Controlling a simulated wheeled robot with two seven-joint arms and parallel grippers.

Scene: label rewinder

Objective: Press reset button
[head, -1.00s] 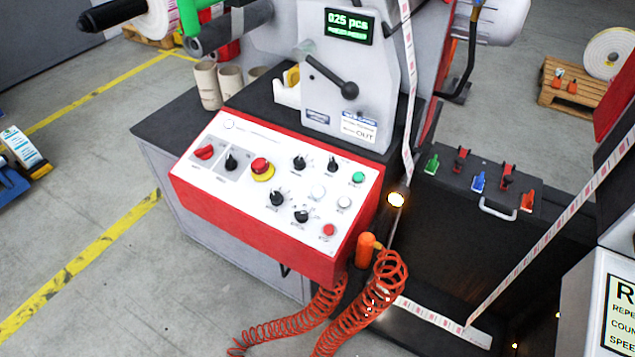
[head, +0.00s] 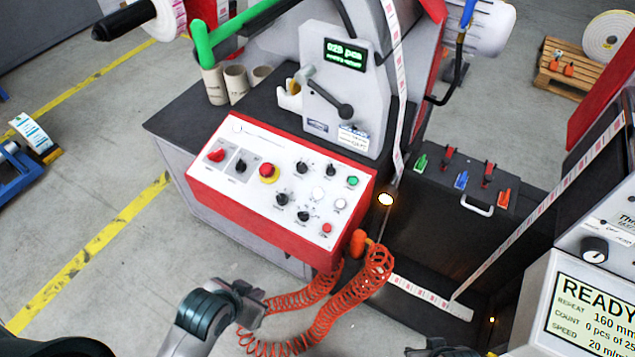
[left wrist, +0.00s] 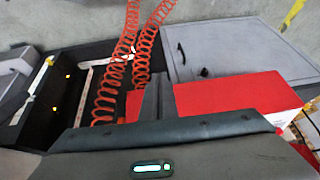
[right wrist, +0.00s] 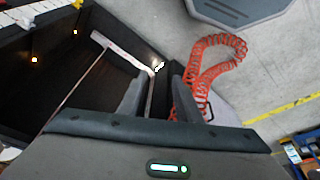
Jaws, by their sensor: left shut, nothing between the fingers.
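The red-framed control panel (head: 250,205) has a white face with knobs and buttons. On it are a red mushroom button on a yellow ring (head: 268,172), a green button (head: 352,181), two white buttons (head: 318,194) and a red button (head: 327,228). Their labels are too small to read, so I cannot tell which is reset. My left gripper (head: 250,300) is shut and empty, in front of the panel and below it in the picture. In the left wrist view its fingers (left wrist: 157,97) are together before the red housing. My right gripper (right wrist: 158,98) is open and empty; only a bit shows at the head view's bottom edge.
Orange coiled hoses (head: 335,310) hang below the panel, close to my left gripper. A black box with coloured clamps (head: 460,185) stands right of the panel. A label web (head: 540,215) runs to the right unit, whose screen (head: 595,315) reads READY.

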